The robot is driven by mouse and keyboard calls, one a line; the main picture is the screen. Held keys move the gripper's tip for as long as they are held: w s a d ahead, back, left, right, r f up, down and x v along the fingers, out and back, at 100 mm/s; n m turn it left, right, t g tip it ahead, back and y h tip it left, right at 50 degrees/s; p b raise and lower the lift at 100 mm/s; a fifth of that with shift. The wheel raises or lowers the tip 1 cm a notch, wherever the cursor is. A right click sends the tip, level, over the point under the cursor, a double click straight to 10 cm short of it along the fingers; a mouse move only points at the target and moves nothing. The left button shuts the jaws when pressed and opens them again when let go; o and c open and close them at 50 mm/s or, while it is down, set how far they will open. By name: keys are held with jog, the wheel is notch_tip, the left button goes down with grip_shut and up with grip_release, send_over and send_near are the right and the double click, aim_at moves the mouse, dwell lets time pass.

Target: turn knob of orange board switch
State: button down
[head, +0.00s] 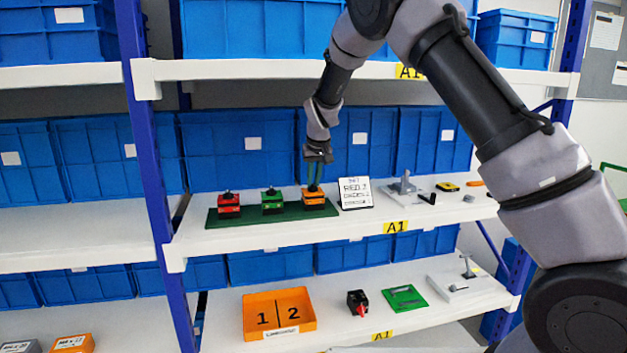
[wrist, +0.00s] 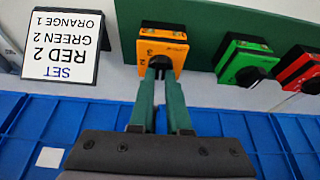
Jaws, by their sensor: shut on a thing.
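The orange board switch (head: 314,199) is the rightmost of three switches on a green board (head: 250,217) on the middle shelf.
The green switch (head: 272,203) and red switch (head: 228,206) stand to the left on the board. A grey fixture (head: 405,185) and small parts lie right of the card. Blue bins (head: 240,150) close off the shelf behind.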

jog(key=shift+r, duration=0.1)
jog(key=c, duration=0.9)
grip_release()
jog(key=shift+s+r, duration=0.15)
jog(key=shift+r, duration=0.25)
jog(key=s+d, duration=0.1)
jog(key=s, duration=0.3)
jog(key=s+d, duration=0.1)
jog(key=s, duration=0.2)
jog(key=s+d, duration=0.1)
jog(key=s, duration=0.3)
jog(key=shift+s+d+r, duration=0.1)
jog(key=shift+s+d, duration=0.2)
jog(key=shift+d, duration=0.05)
